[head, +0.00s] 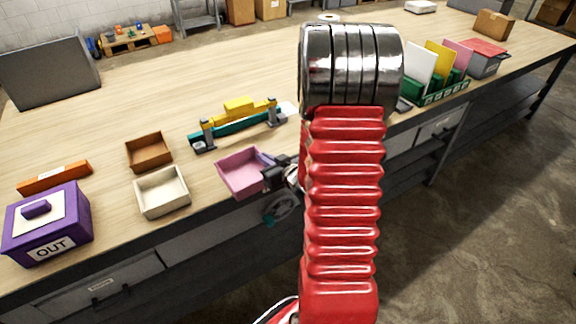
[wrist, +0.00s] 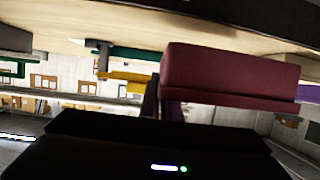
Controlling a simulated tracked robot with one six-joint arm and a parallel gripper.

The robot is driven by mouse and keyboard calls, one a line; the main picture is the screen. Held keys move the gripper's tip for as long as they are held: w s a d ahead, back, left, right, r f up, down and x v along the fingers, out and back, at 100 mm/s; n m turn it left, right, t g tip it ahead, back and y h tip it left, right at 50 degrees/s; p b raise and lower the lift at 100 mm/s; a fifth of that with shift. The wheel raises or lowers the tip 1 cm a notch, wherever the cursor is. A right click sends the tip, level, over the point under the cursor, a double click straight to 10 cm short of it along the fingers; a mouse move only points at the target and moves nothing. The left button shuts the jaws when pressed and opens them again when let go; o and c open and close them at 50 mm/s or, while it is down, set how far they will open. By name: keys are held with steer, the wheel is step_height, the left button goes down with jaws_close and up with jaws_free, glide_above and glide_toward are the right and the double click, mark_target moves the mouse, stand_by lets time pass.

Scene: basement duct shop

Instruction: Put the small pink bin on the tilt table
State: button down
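The small pink bin (head: 241,174) stands open-topped and empty near the bench's front edge, right of a cream bin. In the wrist view, which is upside down, its side wall (wrist: 230,75) fills the upper right. My gripper (head: 268,170) is at the bin's right side, by its rim; my red arm hides part of it. Dark finger shapes (wrist: 160,105) overlap the bin's left end in the wrist view. Whether they are closed on the wall is unclear. A grey slanted panel (head: 48,72) at the back left looks like the tilt table.
Near the bin are the cream bin (head: 163,192), a brown bin (head: 149,152), a purple OUT box (head: 48,224), an orange bar (head: 54,177) and a teal-and-yellow fixture (head: 238,124). A green rack (head: 446,92) stands right of my arm. The bench's back middle is clear.

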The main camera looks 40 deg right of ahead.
steer(key=w+a+r, duration=0.2)
steer(key=w+a, duration=0.1)
steer(key=a, duration=0.6)
steer(key=w+a+r+n+y, duration=0.1)
steer(key=w+a+r, duration=0.2)
steer(key=a, duration=0.6)
steer(key=w+a+r+y, duration=0.1)
steer(key=w+a, duration=0.3)
steer(key=a, duration=0.5)
steer(key=shift+w+a+r+n, duration=0.15)
steer(key=shift+a+r+n, duration=0.15)
steer(key=shift+r, duration=0.6)
steer(key=shift+a, duration=0.1)
